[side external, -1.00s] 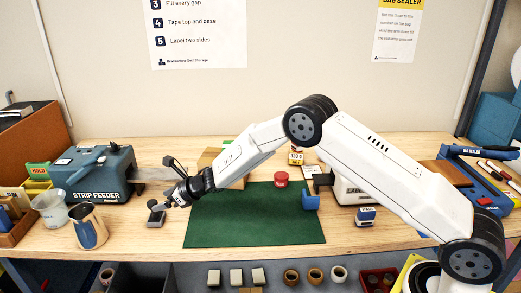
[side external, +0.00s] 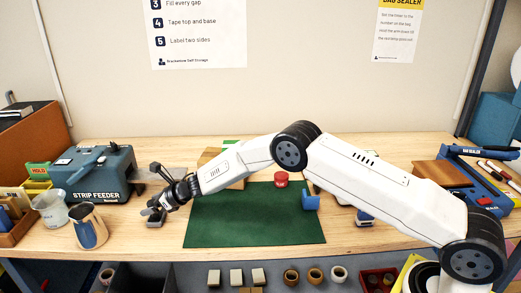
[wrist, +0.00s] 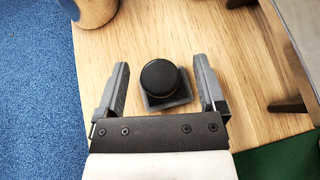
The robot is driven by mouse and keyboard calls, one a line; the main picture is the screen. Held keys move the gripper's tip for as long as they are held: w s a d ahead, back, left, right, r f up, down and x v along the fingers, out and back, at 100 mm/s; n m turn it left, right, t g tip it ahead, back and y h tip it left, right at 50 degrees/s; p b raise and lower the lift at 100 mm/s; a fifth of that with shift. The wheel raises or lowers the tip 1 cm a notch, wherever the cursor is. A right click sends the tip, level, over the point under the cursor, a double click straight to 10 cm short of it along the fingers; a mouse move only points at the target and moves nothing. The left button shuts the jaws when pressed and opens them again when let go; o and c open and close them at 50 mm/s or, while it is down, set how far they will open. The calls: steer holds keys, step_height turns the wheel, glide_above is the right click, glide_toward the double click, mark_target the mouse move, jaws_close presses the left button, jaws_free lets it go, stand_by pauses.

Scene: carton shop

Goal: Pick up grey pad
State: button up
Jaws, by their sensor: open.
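The grey pad (wrist: 167,98) is a small square grey block with a round black knob on top, standing on the wooden bench. In the side view the pad (side external: 156,223) is partly hidden by my gripper (side external: 150,207). In the wrist view my gripper (wrist: 161,68) is open, with one finger on each side of the pad. Gaps show between the fingers and the pad, and nothing is held. I cannot tell exactly how high the fingertips are above the bench.
A metal cup (side external: 89,228) stands left of the pad, near the bench's front edge. A strip feeder (side external: 95,175) is behind it.

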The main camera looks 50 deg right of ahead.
stand_by(0.6)
jaws_close()
